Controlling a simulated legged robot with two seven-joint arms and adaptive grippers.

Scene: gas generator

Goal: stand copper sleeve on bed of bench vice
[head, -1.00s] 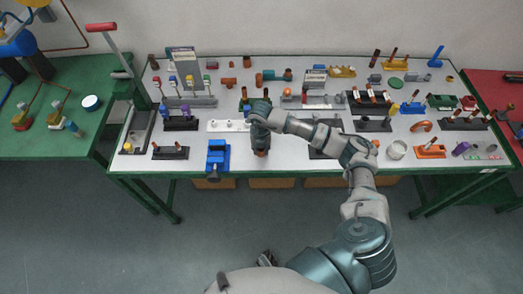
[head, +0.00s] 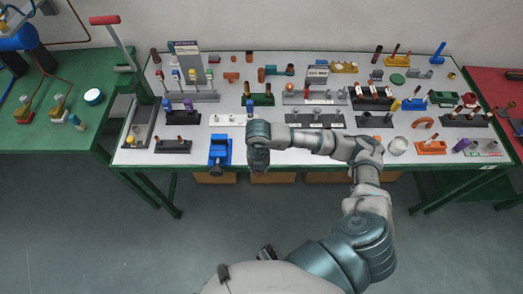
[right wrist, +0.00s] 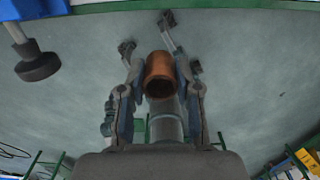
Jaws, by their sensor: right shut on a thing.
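My right gripper (head: 258,164) is over the front edge of the bench, just right of the blue bench vice (head: 220,152). In the right wrist view it (right wrist: 160,84) is shut on the copper sleeve (right wrist: 160,72), an orange-brown hollow tube with its dark open end showing between the fingers. In the head view the sleeve is hidden by the gripper. The vice stands at the bench's front edge; part of it, with a dark round knob (right wrist: 38,67), shows at the upper left of the right wrist view. The sleeve is apart from the vice. My left gripper is not in view.
The bench top (head: 300,152) holds several racks and loose fittings. A black rack (head: 173,146) stands left of the vice and a pale rack (head: 228,119) behind it. A tall lever tool (head: 112,40) stands at the left end. The floor in front is clear.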

